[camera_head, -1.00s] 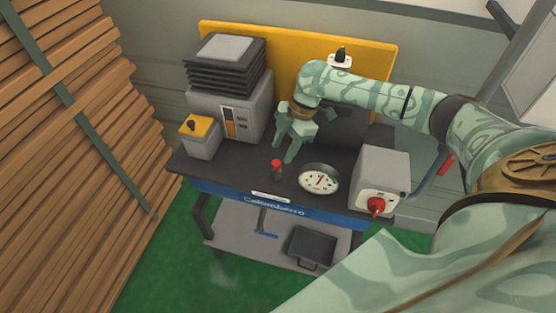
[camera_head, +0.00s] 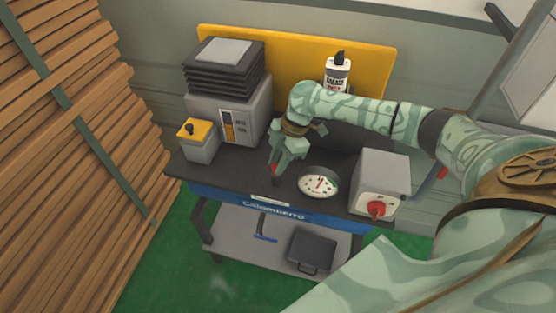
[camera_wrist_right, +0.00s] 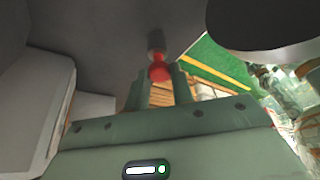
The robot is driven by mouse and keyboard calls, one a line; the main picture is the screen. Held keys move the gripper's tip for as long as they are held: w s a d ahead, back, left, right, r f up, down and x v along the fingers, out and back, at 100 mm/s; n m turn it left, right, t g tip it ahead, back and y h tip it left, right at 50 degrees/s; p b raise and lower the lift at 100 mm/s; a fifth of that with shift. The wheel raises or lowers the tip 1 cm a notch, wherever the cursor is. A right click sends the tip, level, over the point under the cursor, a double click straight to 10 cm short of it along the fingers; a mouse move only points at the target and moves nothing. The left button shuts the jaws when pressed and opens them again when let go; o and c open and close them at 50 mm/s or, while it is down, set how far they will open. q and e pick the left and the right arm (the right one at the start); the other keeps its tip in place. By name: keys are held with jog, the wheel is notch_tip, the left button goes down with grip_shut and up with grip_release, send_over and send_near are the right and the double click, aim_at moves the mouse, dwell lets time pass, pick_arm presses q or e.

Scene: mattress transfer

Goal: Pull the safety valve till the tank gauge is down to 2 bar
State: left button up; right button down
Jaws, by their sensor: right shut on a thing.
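The safety valve is a small post with a red cap (camera_head: 274,170) on the front of the black bench top. My right gripper (camera_head: 278,166) is down at it from above and shut on the red cap. In the right wrist view the red cap (camera_wrist_right: 160,73) sits between the two fingertips, with its grey stem beyond it. The round white tank gauge (camera_head: 318,183) lies right of the valve. Its red needle points roughly up, but its numbers are too small to read. My left gripper is not in view.
A grey box with a red knob (camera_head: 376,208) stands right of the gauge. A grey machine topped with black trays (camera_head: 224,72) and a yellow-topped box (camera_head: 198,142) stand left. A grease bottle (camera_head: 337,74) stands behind my arm. Stacked planks (camera_head: 75,130) fill the left side.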

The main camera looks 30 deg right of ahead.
jog(key=shift+r+p, duration=0.95)
jog(key=shift+p, duration=0.05)
jog(key=shift+f, duration=0.2)
jog(key=c, duration=1.2)
grip_release()
jog(key=p+v, duration=0.3)
jog(key=v, duration=1.3)
jog(key=shift+d+r, duration=0.1)
jog(key=shift+r, duration=0.05)
